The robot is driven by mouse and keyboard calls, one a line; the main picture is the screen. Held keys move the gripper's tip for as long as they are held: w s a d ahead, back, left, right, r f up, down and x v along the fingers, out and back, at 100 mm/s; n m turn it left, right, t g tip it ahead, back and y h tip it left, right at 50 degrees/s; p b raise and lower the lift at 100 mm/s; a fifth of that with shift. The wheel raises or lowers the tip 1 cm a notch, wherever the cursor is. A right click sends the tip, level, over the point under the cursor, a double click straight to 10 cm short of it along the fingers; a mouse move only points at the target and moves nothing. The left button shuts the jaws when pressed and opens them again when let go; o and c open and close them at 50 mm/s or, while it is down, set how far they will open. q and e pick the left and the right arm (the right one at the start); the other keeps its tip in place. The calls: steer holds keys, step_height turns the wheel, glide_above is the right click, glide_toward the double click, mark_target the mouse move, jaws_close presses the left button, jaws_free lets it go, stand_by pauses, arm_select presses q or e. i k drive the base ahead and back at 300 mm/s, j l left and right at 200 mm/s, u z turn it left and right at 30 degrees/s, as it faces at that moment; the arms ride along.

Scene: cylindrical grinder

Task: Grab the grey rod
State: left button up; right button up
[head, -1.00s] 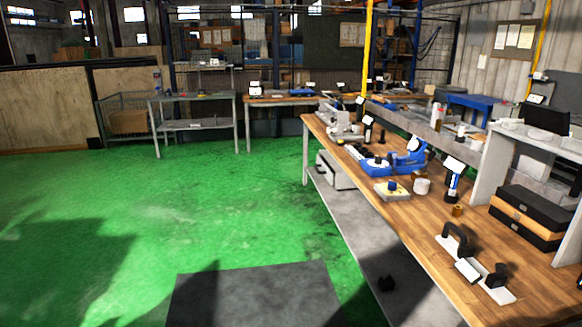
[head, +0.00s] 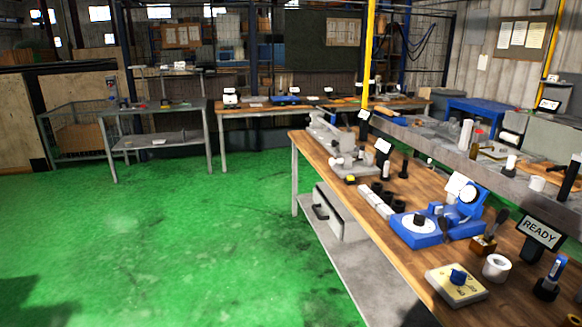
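I cannot pick out the grey rod with certainty in the head view. A pale grey, segmented long piece (head: 376,201) lies on the wooden workbench (head: 325,143), left of a blue gauge stand (head: 432,230). It is too small to tell whether this is the rod. A long grey metal device (head: 328,132) sits at the bench's far end. Neither of my grippers shows in the view.
A sign reading READY (head: 540,233), a white roll (head: 496,267) and a yellow-topped block (head: 456,284) stand on the near bench. Green floor (head: 180,250) is open to the left. A grey metal table (head: 155,112) stands farther back.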

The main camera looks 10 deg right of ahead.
mark_target(387, 162)
steer(key=i+j+z, duration=0.15)
steer(key=i+z, duration=0.25)
steer(key=i, duration=0.15)
steer(key=i+j+z, duration=0.95)
steer(key=z, duration=0.3)
steer(key=i+j+z, duration=0.2)
steer(key=z, duration=0.2)
